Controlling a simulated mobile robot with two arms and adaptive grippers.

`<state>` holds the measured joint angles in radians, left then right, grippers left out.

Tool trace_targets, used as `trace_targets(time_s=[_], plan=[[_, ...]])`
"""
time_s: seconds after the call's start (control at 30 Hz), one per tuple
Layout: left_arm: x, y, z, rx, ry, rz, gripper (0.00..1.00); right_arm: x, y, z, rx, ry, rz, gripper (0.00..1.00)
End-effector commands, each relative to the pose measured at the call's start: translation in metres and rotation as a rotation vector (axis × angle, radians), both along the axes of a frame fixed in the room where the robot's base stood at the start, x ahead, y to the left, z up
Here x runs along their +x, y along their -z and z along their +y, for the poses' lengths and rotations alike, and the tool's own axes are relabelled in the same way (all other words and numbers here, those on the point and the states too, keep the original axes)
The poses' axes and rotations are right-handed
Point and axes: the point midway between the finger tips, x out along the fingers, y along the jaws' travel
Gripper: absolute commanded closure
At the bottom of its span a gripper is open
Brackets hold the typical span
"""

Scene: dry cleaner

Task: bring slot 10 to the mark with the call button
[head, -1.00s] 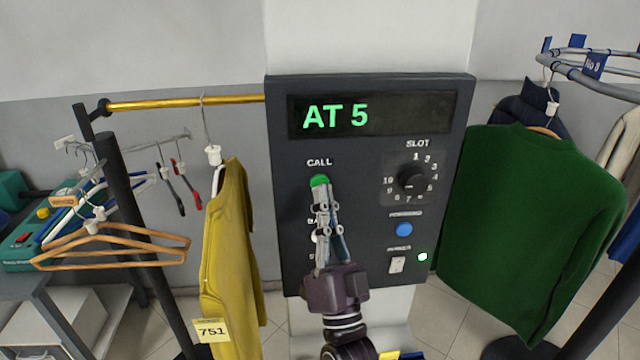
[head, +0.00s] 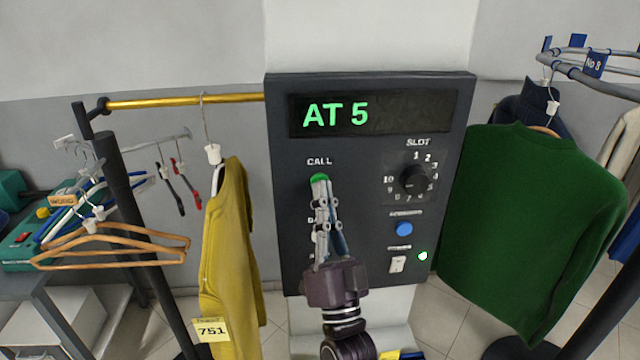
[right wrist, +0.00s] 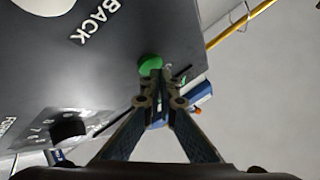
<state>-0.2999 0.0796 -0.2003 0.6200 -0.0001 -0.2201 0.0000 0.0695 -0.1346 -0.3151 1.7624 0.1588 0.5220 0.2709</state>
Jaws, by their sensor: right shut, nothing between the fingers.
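The dark control panel (head: 300,240) fills the middle of the head view. Its display (head: 380,113) reads AT 5 in green. The green call button (head: 319,178) sits under the word CALL and also shows in the right wrist view (right wrist: 150,64). The slot dial (head: 414,178) is black, with numbers around it; its pointer direction is too small to tell. My right gripper (head: 320,188) is shut and empty, its fingertips at the lower edge of the call button; I cannot tell whether they touch. It hides controls below. My left gripper is out of view.
A blue button (head: 404,229) and a power switch (head: 396,264) are right of my gripper. A yellow garment (head: 230,250) hangs left, a green sweater (head: 530,220) right under the conveyor rail (head: 575,75). Wooden hangers (head: 120,245) hang at far left.

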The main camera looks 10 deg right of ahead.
Motion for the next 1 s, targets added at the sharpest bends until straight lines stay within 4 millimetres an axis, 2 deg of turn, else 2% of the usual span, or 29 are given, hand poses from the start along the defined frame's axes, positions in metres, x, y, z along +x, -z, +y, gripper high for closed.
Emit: trace_targets(time_s=[1.0], plan=[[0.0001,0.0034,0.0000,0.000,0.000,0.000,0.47,0.0083,-0.0001,-0.0001,0.001,0.000,-0.001,1.00]])
